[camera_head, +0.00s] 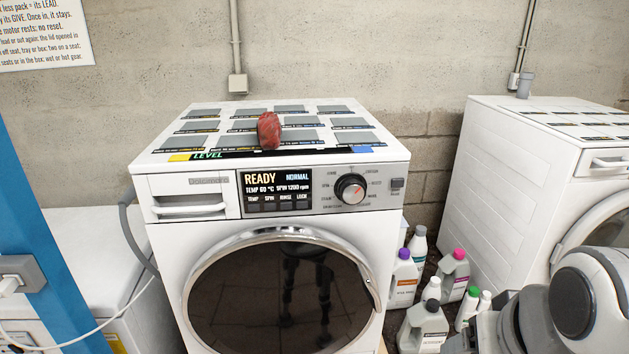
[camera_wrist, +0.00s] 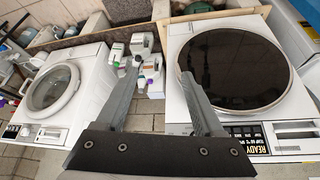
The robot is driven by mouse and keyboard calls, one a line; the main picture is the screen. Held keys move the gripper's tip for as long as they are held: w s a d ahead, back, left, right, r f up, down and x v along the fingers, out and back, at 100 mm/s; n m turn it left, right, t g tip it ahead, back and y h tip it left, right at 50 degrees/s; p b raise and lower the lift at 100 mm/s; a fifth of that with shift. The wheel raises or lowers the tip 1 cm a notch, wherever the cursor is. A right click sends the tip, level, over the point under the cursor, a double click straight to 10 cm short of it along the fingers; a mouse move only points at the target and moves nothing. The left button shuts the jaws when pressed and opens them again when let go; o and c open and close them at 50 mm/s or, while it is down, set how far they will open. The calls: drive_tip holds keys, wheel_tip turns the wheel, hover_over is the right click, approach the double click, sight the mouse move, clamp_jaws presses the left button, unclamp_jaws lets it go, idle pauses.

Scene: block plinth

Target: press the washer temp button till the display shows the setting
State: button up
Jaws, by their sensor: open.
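The washer (camera_head: 165,270) stands in the middle of the head view. Its display (camera_head: 276,182) reads READY, NORMAL, TEMP 60 °C, SPIN 1200 rpm. The temp button (camera_head: 253,208) is leftmost in a row of buttons under the display, labelled TEMP, SPIN, RINSE and LOCK. A knob (camera_head: 351,189) is right of the display. In the wrist view my gripper (camera_wrist: 160,75) is open with nothing between its fingers. It is apart from the washer; its right finger overlaps the washer's dark round door (camera_wrist: 235,65) in the picture. The fingers do not show in the head view.
A red lumpy object (camera_head: 269,131) lies on the washer's top among grey squares. Several bottles (camera_head: 403,280) stand on the floor right of the washer. A second white machine (camera_head: 515,180) is at the right. A blue post (camera_head: 30,230) is at the left.

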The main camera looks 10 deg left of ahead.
clamp_jaws()
idle(1.4)
